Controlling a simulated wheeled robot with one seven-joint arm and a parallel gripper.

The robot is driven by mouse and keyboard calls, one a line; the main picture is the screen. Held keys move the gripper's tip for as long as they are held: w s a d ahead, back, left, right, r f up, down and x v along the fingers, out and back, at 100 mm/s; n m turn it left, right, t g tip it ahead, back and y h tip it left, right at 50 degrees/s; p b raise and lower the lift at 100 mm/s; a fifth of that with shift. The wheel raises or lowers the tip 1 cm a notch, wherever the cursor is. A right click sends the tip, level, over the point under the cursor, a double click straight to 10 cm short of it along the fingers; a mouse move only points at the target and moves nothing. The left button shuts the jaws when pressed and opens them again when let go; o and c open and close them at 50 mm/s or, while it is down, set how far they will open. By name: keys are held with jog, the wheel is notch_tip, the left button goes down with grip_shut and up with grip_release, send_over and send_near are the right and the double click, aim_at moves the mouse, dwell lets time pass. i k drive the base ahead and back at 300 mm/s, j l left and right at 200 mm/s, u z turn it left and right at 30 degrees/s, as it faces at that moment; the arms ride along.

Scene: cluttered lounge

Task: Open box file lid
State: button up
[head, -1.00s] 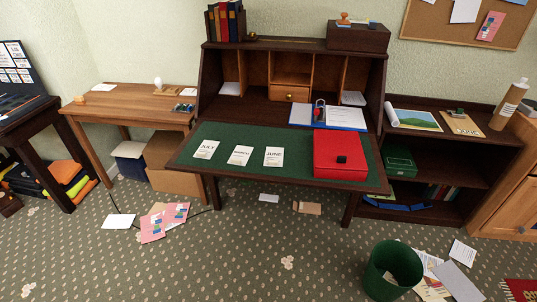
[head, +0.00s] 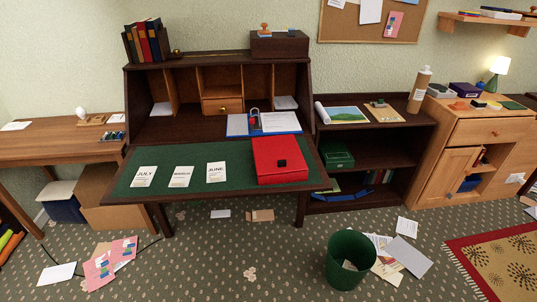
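The red box file (head: 279,165) lies flat on the right part of the desk's green writing surface (head: 200,152). Its lid looks closed, and a small black catch (head: 282,163) shows near the middle of its top. The fold-down desk leaf (head: 225,192) has a dark wooden edge along its front. My gripper is not in the head view.
A blue lever arch file (head: 284,122) lies open behind the box file. Cards (head: 181,177) lie to its left. A green bin (head: 350,262) stands on the carpet at the front right, among loose papers (head: 406,257). Pink sheets (head: 98,270) lie on the floor at left.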

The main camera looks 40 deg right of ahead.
aim_at(277, 154)
jog(key=i+l+u, duration=0.15)
jog(key=i+l, duration=0.65)
